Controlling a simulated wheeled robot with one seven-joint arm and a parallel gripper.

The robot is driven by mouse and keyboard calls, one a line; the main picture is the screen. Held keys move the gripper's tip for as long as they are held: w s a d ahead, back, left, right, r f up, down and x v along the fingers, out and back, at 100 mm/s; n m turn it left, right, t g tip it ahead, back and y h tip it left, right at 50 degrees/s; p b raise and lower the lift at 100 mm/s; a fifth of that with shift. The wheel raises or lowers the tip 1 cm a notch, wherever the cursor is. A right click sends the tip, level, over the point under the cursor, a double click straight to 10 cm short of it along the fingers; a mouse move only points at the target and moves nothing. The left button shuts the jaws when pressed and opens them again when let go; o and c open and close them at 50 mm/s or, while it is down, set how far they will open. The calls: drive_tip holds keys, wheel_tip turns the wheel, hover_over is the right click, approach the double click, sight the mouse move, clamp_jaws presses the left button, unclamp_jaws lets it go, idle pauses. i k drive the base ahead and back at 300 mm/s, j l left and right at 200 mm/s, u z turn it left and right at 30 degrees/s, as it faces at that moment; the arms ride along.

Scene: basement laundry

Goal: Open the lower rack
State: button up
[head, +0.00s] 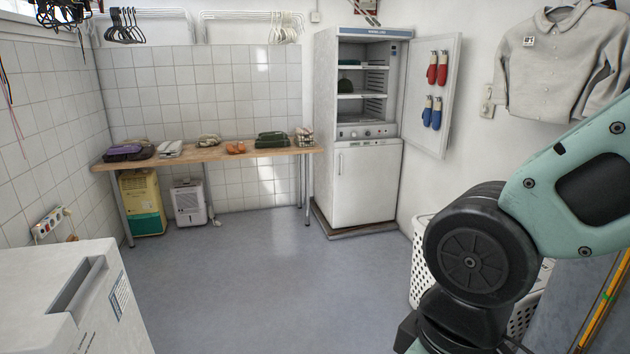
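A tall white cabinet (365,185) stands at the back right. Its upper door (440,110) is swung open to the right, showing an upper white rack (358,67) and a lower white rack (366,96) inside. Both racks look pushed in, though this is hard to tell from afar. A dark green item (345,86) sits on or just above the lower rack. Below are a control panel (367,132) and a closed lower door (367,187) with a handle at its left. My arm fills the right foreground; my gripper is not in view.
A wooden bench (215,152) with folded cloths and shoes runs along the back wall. A yellow-green unit (142,203) and a white unit (190,203) stand under it. A white appliance (75,300) is front left, a white basket (419,262) right. The middle floor is clear.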

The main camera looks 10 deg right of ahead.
sight(360, 123)
drive_tip(key=i, duration=3.8)
drive_tip(key=i+l+u, duration=0.15)
drive_tip(key=i, duration=1.1)
